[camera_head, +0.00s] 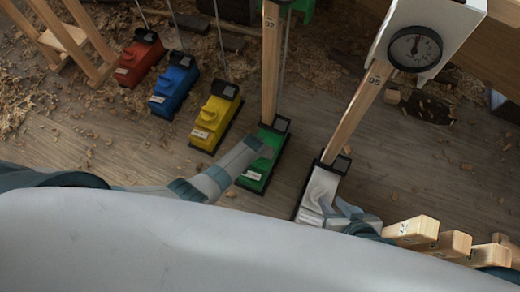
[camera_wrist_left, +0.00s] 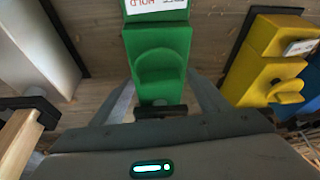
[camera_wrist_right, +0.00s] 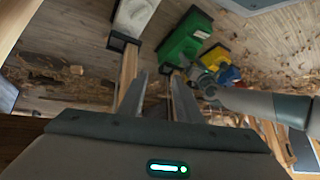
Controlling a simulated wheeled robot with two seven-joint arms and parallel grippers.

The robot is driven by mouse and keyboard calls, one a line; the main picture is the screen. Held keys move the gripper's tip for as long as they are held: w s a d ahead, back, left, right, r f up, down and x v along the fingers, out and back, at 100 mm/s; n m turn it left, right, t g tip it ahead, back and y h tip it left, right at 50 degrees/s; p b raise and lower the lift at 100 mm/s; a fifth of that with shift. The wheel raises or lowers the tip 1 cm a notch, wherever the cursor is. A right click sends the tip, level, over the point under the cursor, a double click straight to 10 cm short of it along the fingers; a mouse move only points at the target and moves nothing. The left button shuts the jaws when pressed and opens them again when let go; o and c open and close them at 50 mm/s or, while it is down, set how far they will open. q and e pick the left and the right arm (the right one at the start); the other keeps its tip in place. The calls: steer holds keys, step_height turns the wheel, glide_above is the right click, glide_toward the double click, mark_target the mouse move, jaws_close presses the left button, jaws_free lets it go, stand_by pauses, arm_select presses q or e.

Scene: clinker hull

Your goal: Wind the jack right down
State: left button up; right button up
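Several jacks stand in a row on the floor: red (camera_head: 139,60), blue (camera_head: 173,84), yellow (camera_head: 215,118), green (camera_head: 257,176) and white (camera_head: 318,190). I cannot tell which one the task means. My left gripper (camera_head: 264,150) is at the green jack. In the left wrist view its fingers (camera_wrist_left: 165,98) are apart, on either side of the green jack's raised rounded part (camera_wrist_left: 162,70); contact is unclear. My right gripper (camera_head: 335,205) is beside the white jack's lower end. In the right wrist view its fingers (camera_wrist_right: 160,95) are apart with nothing gripped.
Wooden posts marked 92 (camera_head: 270,60) and 95 (camera_head: 357,115) rise from the green and white jacks. A round dial (camera_head: 415,48) sits on a white panel at upper right. Wooden blocks (camera_head: 411,230) line the lower right. Shavings litter the floor.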

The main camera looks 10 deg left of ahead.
arm_select(q)
steer(key=shift+r, duration=0.1)
steer(key=shift+s+r+p, duration=0.2)
steer(key=shift+r+p, duration=0.2)
steer(key=shift+r, duration=0.1)
arm_select(e)
steer(key=s+d+g+h+p, duration=0.3)
steer(key=s+d+g+p, duration=0.15)
steer(key=d, duration=0.25)
arm_select(q)
steer(key=p+v, duration=0.2)
steer(key=v, duration=1.4)
arm_select(e)
steer(key=shift+x, duration=2.65)
arm_select(q)
steer(key=shift+r, duration=0.1)
steer(key=shift+c, duration=0.4)
arm_select(e)
steer(key=shift+s, duration=0.1)
